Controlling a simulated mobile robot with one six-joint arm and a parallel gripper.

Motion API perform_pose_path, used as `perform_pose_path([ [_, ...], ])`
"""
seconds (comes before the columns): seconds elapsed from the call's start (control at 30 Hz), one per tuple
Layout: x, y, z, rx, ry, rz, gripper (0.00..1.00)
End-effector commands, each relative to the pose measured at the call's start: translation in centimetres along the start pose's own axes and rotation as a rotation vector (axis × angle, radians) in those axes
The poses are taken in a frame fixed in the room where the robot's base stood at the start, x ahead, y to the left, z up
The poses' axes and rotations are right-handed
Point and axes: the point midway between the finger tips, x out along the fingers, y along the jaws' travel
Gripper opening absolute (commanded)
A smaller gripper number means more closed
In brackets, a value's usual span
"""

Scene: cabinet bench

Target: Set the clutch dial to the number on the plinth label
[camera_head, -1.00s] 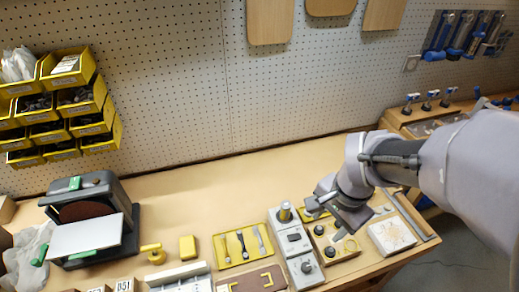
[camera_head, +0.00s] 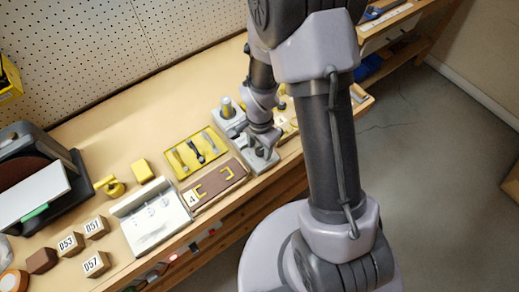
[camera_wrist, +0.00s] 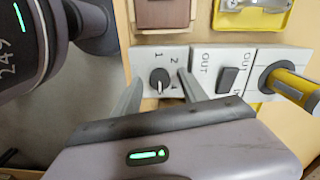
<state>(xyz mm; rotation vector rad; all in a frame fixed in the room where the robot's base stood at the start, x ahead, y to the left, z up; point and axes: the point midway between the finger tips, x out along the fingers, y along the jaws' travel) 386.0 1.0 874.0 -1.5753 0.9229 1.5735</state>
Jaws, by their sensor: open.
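The clutch dial (camera_wrist: 160,79) is a round black knob with a pale pointer line, set in a light grey panel (camera_wrist: 143,58). Printed numbers, including 1 and 2, stand around it; others are partly covered by a finger. The pointer line is near vertical in the wrist view. My gripper (camera_wrist: 159,80) is open, with one finger on each side of the knob in the picture; I cannot tell whether they touch it. In the head view my gripper (camera_head: 266,142) is over the near end of the grey unit and hides the knob. A white label reading 4 (camera_head: 192,198) is on a brown board (camera_head: 216,188).
In the wrist view, a black rocker switch (camera_wrist: 228,79) and a yellow-handled post (camera_wrist: 295,90) stand right of the dial. A yellow tool tray (camera_head: 183,160), a white box (camera_head: 150,215), numbered wooden blocks (camera_head: 96,263) and a sander (camera_head: 40,180) are farther left.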

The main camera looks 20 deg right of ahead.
Motion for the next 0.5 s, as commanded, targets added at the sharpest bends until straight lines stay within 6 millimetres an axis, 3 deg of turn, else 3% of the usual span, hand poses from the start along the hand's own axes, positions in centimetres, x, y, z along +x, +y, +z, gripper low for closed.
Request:
perform_pose_path([
  [0.33, 0.48, 0.02, 0.01, 0.000, 0.000, 0.000, 0.50],
  [0.5, 0.47, 0.01, 0.01, 0.000, 0.000, 0.000, 0.17],
])
